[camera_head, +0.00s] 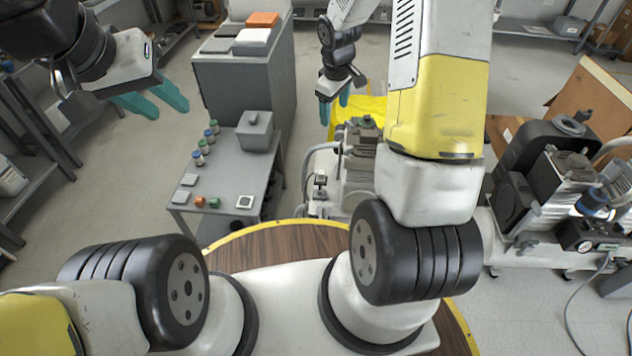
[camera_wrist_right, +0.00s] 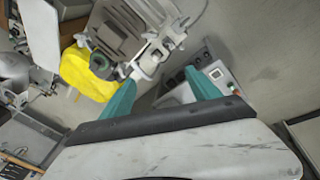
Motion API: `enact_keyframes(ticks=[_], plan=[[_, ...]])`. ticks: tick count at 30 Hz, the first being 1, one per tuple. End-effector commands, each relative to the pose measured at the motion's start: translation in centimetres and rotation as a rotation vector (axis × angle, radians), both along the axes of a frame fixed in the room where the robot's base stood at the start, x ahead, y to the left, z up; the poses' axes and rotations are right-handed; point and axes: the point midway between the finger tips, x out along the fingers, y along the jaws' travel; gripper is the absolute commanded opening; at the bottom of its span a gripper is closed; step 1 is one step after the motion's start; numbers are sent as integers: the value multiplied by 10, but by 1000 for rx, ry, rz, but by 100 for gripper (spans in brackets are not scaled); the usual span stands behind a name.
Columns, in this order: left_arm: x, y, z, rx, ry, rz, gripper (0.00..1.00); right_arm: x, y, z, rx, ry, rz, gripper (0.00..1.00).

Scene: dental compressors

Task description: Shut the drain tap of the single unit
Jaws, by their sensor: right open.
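My right gripper (camera_head: 334,113) is open and empty, above the far side of a compressor (camera_head: 355,165) in the middle of the head view. My right arm hides part of this compressor. In the right wrist view the open teal fingers (camera_wrist_right: 160,77) point toward pale metal fittings (camera_wrist_right: 150,55) of a machine; no contact is visible. A second compressor (camera_head: 545,180) with a dark motor, gauge and blue fitting stands at the right. I cannot make out a drain tap or tell its position. My left gripper (camera_head: 167,110) is open and empty over the floor at upper left.
A low grey table (camera_head: 228,180) with a grey bin (camera_head: 255,130) and small coloured parts stands left of the middle compressor. A grey cabinet (camera_head: 245,85) is behind it. A yellow object (camera_wrist_right: 85,75) lies beside the machine. A hose (camera_head: 570,300) lies on the floor at right.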

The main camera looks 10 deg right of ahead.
Motion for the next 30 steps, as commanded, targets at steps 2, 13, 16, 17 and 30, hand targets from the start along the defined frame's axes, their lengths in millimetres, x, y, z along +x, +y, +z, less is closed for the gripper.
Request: enact_keyframes(ticks=[2, 13, 16, 17, 30], plan=[[0, 0, 0, 0, 0, 0, 36, 12, -1, -54, -20, 48, 75, 71], [0, 0, 0, 0, 0, 0, 36, 4, 13, -285, -35, 196, 430, 71], [0, 0, 0, 0, 0, 0, 36, -9, 19, -327, -25, 220, 496, 71], [0, 0, 0, 0, 0, 0, 36, -13, 20, -337, -23, 224, 511, 71], [0, 0, 0, 0, 0, 0, 36, -27, 26, -406, -12, 242, 567, 71]])
